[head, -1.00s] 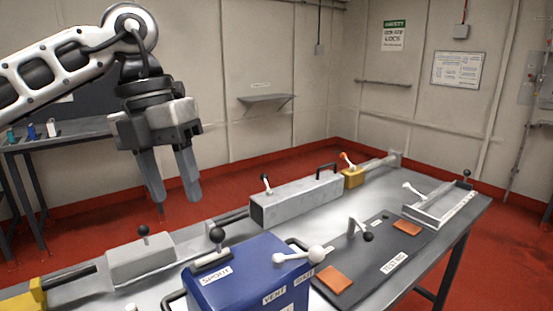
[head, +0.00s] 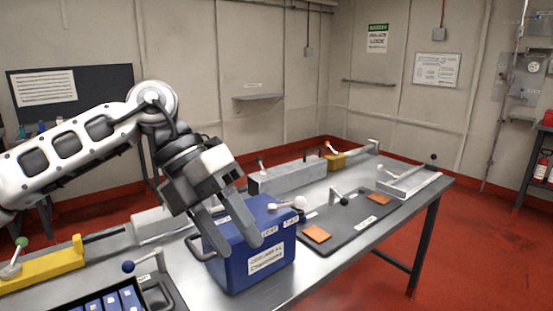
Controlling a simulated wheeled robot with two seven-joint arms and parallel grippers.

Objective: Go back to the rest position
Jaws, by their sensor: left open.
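My left gripper (head: 230,238) is in the head view, its arm coming in from the left. Its two fingers are apart with nothing between them, and they point down and to the right. In the picture they overlap the left part of a blue box (head: 262,262) with white labels, which stands on the metal table (head: 330,262). I cannot tell whether the fingers touch the box. My right gripper is not in view.
A black mat (head: 350,232) with orange pads lies right of the box. A grey tray (head: 415,186) is at right. A yellow fixture (head: 40,270) and a case of blue cells (head: 112,302) are at left.

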